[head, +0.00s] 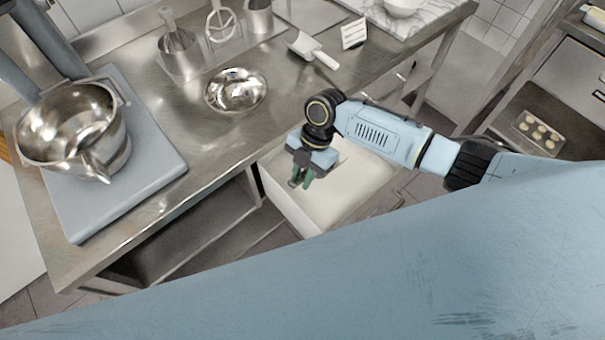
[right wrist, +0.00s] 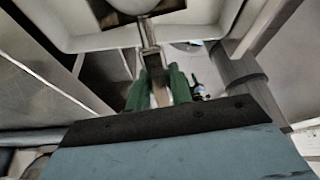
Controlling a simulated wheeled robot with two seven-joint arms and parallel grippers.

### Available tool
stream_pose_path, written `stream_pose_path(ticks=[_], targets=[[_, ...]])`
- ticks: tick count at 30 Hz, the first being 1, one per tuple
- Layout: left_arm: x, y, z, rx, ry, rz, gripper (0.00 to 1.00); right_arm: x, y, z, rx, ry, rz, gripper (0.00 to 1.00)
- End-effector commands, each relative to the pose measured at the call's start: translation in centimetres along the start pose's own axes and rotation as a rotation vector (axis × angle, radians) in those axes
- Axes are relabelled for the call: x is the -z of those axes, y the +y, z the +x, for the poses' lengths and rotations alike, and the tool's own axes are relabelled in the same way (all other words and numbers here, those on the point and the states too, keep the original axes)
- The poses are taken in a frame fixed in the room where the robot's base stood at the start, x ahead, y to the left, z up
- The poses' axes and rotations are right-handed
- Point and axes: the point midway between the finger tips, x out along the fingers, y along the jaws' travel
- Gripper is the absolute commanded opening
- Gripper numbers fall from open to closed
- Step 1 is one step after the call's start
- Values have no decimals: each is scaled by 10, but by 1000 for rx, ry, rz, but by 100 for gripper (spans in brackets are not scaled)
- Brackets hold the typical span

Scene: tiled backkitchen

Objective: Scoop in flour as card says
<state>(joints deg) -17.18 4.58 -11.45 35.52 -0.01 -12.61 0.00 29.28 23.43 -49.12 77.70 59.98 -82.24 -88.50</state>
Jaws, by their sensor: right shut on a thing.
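My right gripper (head: 300,178), with green fingers, is over the open white bin (head: 300,218) of pale flour (head: 345,182). In the right wrist view the fingers (right wrist: 158,88) are shut on a thin metal handle (right wrist: 149,38). The handle runs up to a rounded part (right wrist: 132,5), cut off by the top edge; I cannot tell whether it holds flour. In the head view the held tool is mostly hidden. A small white card (head: 354,33) stands at the back of the counter; its writing is too small to read. My left gripper is not in view.
A shiny bowl (head: 236,92) and a white-handled scoop (head: 313,50) sit on the steel counter (head: 190,128). At left, a large metal bowl (head: 68,122) stands on a blue-grey base (head: 150,180). Utensil holders (head: 180,57) stand behind. The bin sits below the counter's front edge.

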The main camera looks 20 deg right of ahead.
Motion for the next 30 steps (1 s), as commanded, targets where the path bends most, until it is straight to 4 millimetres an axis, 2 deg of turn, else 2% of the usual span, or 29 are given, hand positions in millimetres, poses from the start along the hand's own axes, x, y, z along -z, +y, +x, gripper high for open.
stream_pose_path(ticks=[1, 8, 18, 27, 30], targets=[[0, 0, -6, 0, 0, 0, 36, 2, 0, -6, -1, 0, -1, 0], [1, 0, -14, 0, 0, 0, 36, 6, 0, -14, 0, -6, -1, 0], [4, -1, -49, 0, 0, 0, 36, 18, 0, -42, -1, -76, -2, 0], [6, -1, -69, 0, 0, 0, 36, 29, 0, -68, -1, -152, -3, 0], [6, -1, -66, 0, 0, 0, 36, 32, 1, -75, -2, -176, -5, 0]])
